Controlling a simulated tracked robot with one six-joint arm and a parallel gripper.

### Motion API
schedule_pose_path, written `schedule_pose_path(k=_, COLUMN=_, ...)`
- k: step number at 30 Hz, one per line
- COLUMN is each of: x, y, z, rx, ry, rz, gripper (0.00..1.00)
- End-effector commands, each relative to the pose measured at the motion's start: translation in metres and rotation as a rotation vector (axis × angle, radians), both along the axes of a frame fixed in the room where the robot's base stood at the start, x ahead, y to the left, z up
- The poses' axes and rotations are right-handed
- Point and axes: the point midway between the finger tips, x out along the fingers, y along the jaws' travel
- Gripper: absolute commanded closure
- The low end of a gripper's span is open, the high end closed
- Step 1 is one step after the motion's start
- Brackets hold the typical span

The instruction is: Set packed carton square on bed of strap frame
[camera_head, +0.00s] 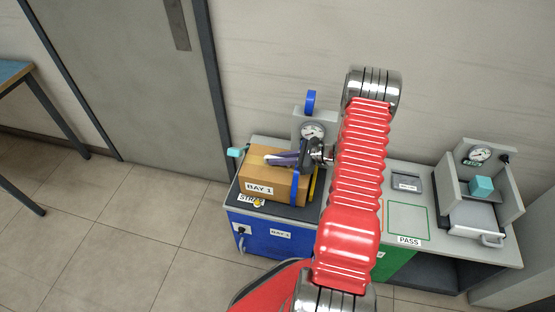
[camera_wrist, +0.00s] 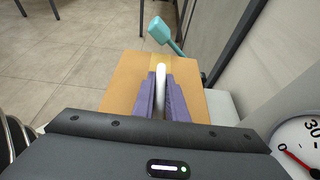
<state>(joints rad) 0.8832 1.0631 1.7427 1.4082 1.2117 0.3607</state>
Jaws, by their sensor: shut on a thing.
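The packed carton (camera_head: 258,188), brown with a "BAY 1" label, is over the dark bed (camera_head: 290,212) of the strap frame at the left end of the bench. My gripper (camera_head: 284,159), with purple fingers, is above the carton's top. In the wrist view, the fingers (camera_wrist: 161,95) are closed around a white upright bar (camera_wrist: 160,80) on the carton (camera_wrist: 122,80). I cannot tell whether the carton's underside touches the bed. A blue upright band (camera_head: 295,188) stands by the carton's right side. A teal lever (camera_head: 235,152) is at its back left and shows in the wrist view (camera_wrist: 162,32).
A gauge (camera_head: 313,131) stands behind the bed, with a blue ring (camera_head: 311,100) above. Right of my arm are a green-outlined area marked "PASS" (camera_head: 408,240) and a grey fixture holding a teal block (camera_head: 482,186). The wall is close behind; floor is clear to the left.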

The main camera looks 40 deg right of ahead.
Motion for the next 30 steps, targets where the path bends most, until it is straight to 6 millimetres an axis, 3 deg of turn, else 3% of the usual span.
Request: schedule_pose_path(k=30, x=0.0007, y=-0.0005, z=-0.0086, rx=0.000, ry=-0.002, rz=-0.001, gripper=1.00)
